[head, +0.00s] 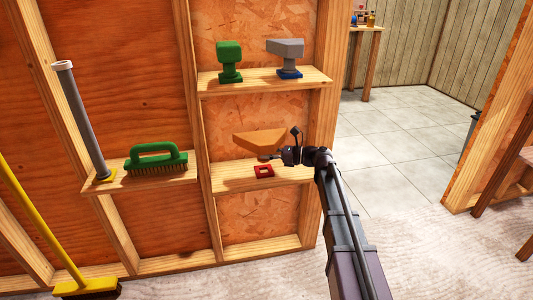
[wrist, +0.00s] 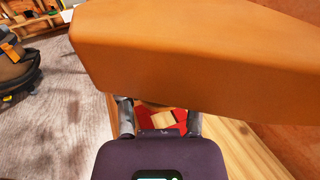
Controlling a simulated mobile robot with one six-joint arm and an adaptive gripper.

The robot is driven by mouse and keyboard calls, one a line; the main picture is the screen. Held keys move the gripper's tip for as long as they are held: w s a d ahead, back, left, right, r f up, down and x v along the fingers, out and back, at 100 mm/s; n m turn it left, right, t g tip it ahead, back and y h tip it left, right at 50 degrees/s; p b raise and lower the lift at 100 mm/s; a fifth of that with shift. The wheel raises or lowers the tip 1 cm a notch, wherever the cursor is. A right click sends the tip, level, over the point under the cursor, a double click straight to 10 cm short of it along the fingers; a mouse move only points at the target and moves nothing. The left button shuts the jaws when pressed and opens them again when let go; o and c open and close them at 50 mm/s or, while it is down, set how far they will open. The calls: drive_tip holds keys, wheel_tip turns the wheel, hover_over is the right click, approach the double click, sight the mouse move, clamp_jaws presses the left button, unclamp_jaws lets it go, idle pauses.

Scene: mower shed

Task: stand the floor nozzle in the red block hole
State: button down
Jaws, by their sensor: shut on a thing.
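The floor nozzle (head: 259,141) is a wide orange wedge, held level above the lower right shelf. Its underside is near the red block (head: 264,170), a small square frame with a hole, lying on that shelf. My gripper (head: 278,156) comes in from the right and is shut on the nozzle's lower part. In the wrist view, the nozzle (wrist: 190,60) fills the top, above my fingers (wrist: 160,118). The red block (wrist: 180,120) shows beyond and below the fingers, with bare wood in its hole. The nozzle's lower end is mostly hidden, apparently above the block.
The lower shelf (head: 235,183) is otherwise clear, between wall studs. Above it, a shelf holds a green tool (head: 229,61) and a grey tool (head: 286,50) on a blue block. At left are a green brush (head: 157,159), a grey tube (head: 82,120) and a yellow broom (head: 45,225).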

drive_tip(key=shift+f+b, duration=2.05)
drive_tip(key=shift+f, duration=0.15)
drive_tip(key=shift+f, duration=0.1)
drive_tip(key=shift+c, duration=0.9)
unclamp_jaws()
drive_tip(key=shift+s+d, duration=0.25)
drive_tip(key=shift+d, duration=1.75)
drive_tip(key=shift+s+d, duration=0.2)
drive_tip(key=shift+d, duration=1.8)
drive_tip(key=shift+s+d, duration=0.25)
drive_tip(key=shift+d, duration=1.75)
drive_tip(key=shift+s, duration=0.15)
